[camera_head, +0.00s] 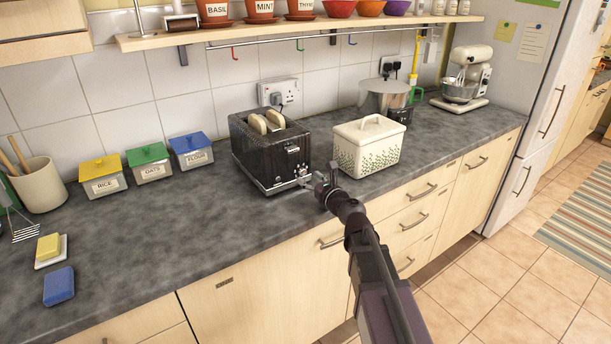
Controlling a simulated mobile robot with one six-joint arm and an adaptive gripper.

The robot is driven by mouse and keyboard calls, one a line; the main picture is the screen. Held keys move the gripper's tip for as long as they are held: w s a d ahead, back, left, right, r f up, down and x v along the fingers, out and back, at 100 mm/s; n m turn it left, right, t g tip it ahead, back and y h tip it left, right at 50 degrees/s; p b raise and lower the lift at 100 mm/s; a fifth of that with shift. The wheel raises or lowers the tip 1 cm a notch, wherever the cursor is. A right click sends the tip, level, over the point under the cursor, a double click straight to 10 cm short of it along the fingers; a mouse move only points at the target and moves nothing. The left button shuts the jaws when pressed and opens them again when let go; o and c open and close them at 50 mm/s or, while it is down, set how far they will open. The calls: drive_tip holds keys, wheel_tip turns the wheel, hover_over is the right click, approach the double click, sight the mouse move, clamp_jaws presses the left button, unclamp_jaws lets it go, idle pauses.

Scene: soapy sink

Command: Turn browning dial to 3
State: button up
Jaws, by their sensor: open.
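A black toaster (270,152) stands on the dark worktop (188,238) near the middle, with two slices of bread (266,121) showing in its slots. Its control side faces the front right, with small light-coloured controls on it. The browning dial is too small to make out, and its setting cannot be read. My gripper (310,182) is at the lower right of the toaster, in front of its control side. It is open with nothing visible in it. Whether its fingertips touch the toaster cannot be told.
A cream bread bin (367,150) stands close on the toaster's right. Rice (102,178), oats (149,163) and flour (191,151) tins stand to its left. A shelf (300,32) with pots and a hook rail hangs above.

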sight(303, 172)
drive_tip(key=shift+x, duration=1.35)
drive_tip(key=shift+c, duration=0.2)
clamp_jaws()
